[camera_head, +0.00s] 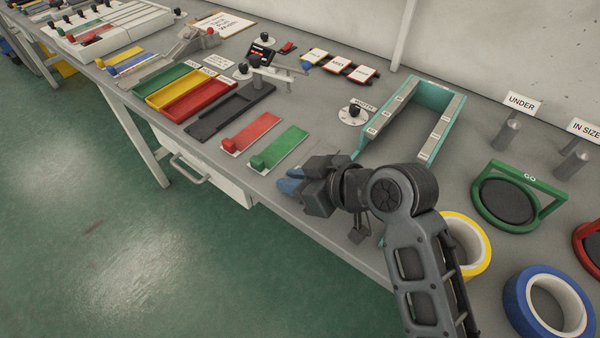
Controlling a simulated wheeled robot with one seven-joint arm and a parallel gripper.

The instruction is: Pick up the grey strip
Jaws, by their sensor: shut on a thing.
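My gripper (290,181) is low at the front edge of the bench, just right of the green strip (279,147). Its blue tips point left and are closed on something. The held thing is almost wholly hidden by the fingers and the wrist, so its shape and colour do not show. No grey strip with a knob shows clearly elsewhere on the bench. The red strip (251,131) lies left of the green one, and each has a block-shaped knob at its near end. I cannot tell whether the held thing touches the bench top.
A teal-framed fixture (440,90) stands behind my wrist. A dark grey tray (228,112) lies left of the red strip. Yellow (481,240) and blue (517,300) tape rolls and a green GO ring (552,196) are at the right. The floor in front is clear.

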